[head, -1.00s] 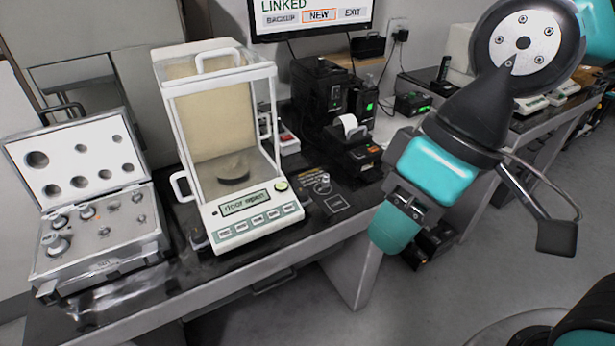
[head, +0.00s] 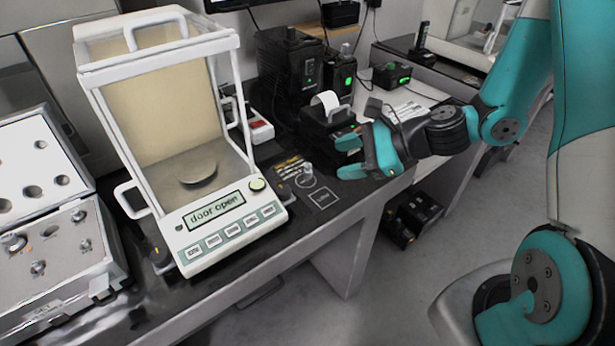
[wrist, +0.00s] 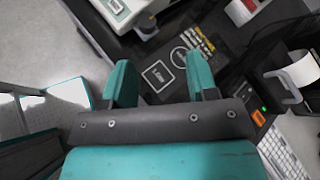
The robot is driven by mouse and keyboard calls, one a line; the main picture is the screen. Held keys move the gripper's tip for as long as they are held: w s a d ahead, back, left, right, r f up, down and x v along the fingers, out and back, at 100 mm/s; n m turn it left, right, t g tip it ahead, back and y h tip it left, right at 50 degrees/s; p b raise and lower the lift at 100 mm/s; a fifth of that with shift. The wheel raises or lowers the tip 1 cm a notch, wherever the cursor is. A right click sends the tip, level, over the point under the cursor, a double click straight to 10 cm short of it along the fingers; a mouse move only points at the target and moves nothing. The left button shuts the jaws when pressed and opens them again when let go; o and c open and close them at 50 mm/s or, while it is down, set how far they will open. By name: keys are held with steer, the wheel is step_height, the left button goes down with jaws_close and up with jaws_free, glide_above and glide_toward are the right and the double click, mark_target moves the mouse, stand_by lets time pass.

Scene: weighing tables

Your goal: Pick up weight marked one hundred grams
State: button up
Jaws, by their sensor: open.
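Several silver knobbed weights stand in the open case at the left edge of the head view, one of them here (head: 38,268). My gripper (head: 346,157) is open and empty, just right of the printed tabletop area and in front of the small printer. In the wrist view my gripper's two teal fingers (wrist: 160,72) are spread, with printed outlines on the dark surface beyond them.
The balance (head: 240,240) reads "door open" and stands between the case (head: 75,300) and my gripper. A printer (head: 325,120) and black boxes (head: 290,70) stand behind. The table's front edge drops to open floor.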

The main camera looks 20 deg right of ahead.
mark_target(311, 166)
steer(key=d+f+m+t, duration=0.1)
steer(key=d+m, duration=0.1)
steer(key=w+d+f+m+t+h, duration=0.1)
steer(key=d+f+m, duration=0.1)
steer(key=m, duration=0.1)
steer(key=w+d+f+m+t, duration=0.1)
steer(key=f+m, duration=0.1)
steer(key=shift+d+m, duration=0.4)
steer(key=shift+w+f+t, duration=0.2)
steer(key=shift+f+t, duration=0.05)
steer(key=shift+t, duration=0.05)
steer(key=p+x, duration=0.1)
steer(key=x, duration=1)
steer(key=shift+w+f, duration=0.15)
steer(key=shift+f, duration=0.1)
steer(key=p+x, duration=0.1)
steer(key=x, duration=0.4)
steer(key=shift+a+f, duration=0.1)
steer(key=shift+f, duration=0.15)
jaws_close()
